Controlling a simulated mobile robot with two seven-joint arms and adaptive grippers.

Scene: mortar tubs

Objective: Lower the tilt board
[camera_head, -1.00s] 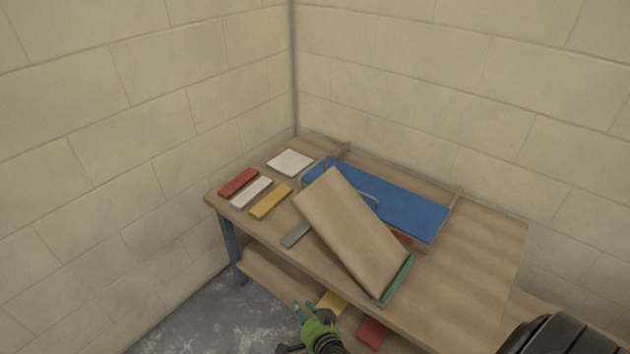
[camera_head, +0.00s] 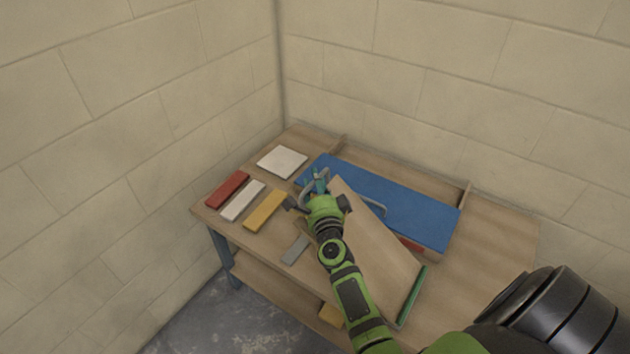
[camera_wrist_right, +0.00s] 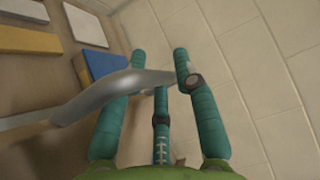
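The tilt board, a light wooden panel (camera_head: 375,235), lies slanted across the workbench, its lower right end by a green strip (camera_head: 411,297). A curved grey metal handle (camera_head: 371,205) shows beside its upper edge. My right gripper (camera_head: 319,180), green with teal fingers, is at the board's upper left end and hides that corner. In the right wrist view, a grey metal bar (camera_wrist_right: 105,98) crosses between the spread teal fingers (camera_wrist_right: 150,72). The fingers look open around it; firm contact cannot be told. My left gripper is not in view.
A blue panel (camera_head: 415,212) lies behind the board. Red (camera_head: 227,189), white (camera_head: 242,201) and yellow (camera_head: 265,212) blocks and a white square (camera_head: 282,162) lie at left. A grey plate (camera_head: 295,249) lies near the front edge. Walls close off the back and left.

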